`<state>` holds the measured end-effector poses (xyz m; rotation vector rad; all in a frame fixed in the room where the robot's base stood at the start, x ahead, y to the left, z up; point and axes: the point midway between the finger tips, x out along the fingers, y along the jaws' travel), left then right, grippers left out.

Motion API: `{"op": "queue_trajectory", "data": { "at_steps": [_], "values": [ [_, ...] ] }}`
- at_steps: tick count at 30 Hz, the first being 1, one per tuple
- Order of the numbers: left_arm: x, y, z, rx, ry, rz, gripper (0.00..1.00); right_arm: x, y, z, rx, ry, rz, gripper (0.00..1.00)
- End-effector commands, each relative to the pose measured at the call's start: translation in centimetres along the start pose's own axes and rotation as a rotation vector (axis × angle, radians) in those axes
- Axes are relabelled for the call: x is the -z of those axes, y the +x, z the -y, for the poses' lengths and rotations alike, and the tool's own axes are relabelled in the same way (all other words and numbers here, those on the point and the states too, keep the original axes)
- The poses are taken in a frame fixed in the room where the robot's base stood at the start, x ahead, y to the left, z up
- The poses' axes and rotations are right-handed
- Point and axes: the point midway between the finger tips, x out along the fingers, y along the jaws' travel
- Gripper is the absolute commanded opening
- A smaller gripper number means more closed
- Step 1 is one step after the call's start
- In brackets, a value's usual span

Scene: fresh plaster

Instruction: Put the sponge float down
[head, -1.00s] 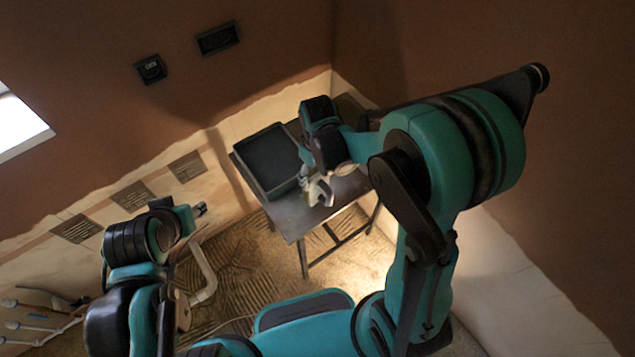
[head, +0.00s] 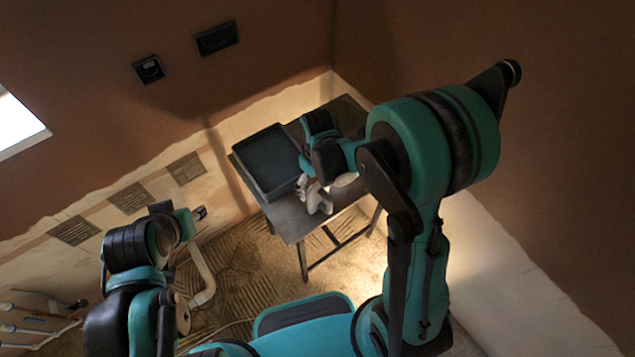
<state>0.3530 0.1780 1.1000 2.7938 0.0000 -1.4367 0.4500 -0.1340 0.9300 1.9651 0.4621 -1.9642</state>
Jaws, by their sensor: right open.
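My right gripper (head: 312,195) is over the front part of the dark work table (head: 290,222), beside the tray. Its pale fingers are apart. I cannot clearly make out a sponge float; the gripper and wrist hide part of the table top. A small pale patch (head: 345,180) shows just right of the fingers, but I cannot tell what it is.
A dark, deep-rimmed tray (head: 265,163) takes up the table's left side. Grey trowel-marked panels (head: 131,198) are on the wall at left. A pale bent pipe (head: 203,275) stands near my left arm. Long-handled tools (head: 35,320) are at the lower left.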

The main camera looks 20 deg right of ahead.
Motion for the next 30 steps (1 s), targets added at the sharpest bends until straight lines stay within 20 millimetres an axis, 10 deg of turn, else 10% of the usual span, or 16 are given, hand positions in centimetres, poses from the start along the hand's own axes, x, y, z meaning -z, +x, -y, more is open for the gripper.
{"op": "queue_trajectory", "data": {
  "at_steps": [7, 30],
  "values": [
    [0.4, -0.6, 0.0, 0.0, 0.0, 0.0, 0.4, 0.0, -1.1, 0.0, 0.0, 0.0, 0.0, 0.89],
    [2.1, -3.0, 0.0, 0.0, 0.0, 0.0, 0.4, -0.9, -13.6, -0.1, -0.015, 0.033, -0.04, 0.89]
  ]
}}
